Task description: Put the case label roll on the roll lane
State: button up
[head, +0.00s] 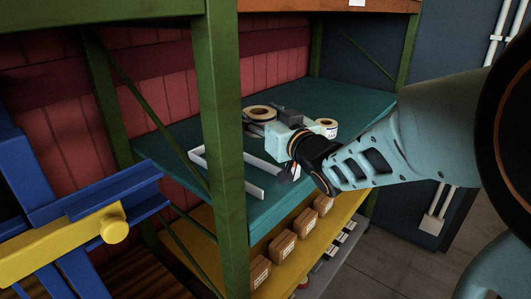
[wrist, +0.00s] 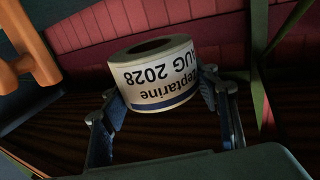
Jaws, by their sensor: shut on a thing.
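The case label roll (wrist: 155,77) is white with dark print and a blue band, and its dark core hole faces up in the wrist view. It also shows in the head view (head: 259,112), tilted a little, over the teal shelf. My gripper (wrist: 165,103) is shut on it, one finger on each side; in the head view the gripper (head: 270,120) reaches in from the right. The roll lane appears to be the white-railed channel (head: 256,190) on the shelf, left of and nearer than the roll. I cannot tell the roll's height above the shelf.
A second white roll (head: 327,127) stands on the teal shelf (head: 170,140), behind and right of my gripper. A green post (head: 222,150) rises in front of the shelf. Brown boxes (head: 283,247) sit on the yellow shelf below. A blue and yellow frame (head: 100,205) stands at left.

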notch_tip(320, 180, down, 16)
jog(key=b, duration=0.9)
jog(key=shift+r+b, duration=0.25)
jog(key=shift+b, duration=0.1)
jog(key=shift+f, duration=0.2)
jog(key=o, duration=1)
jog(key=shift+r, duration=0.15)
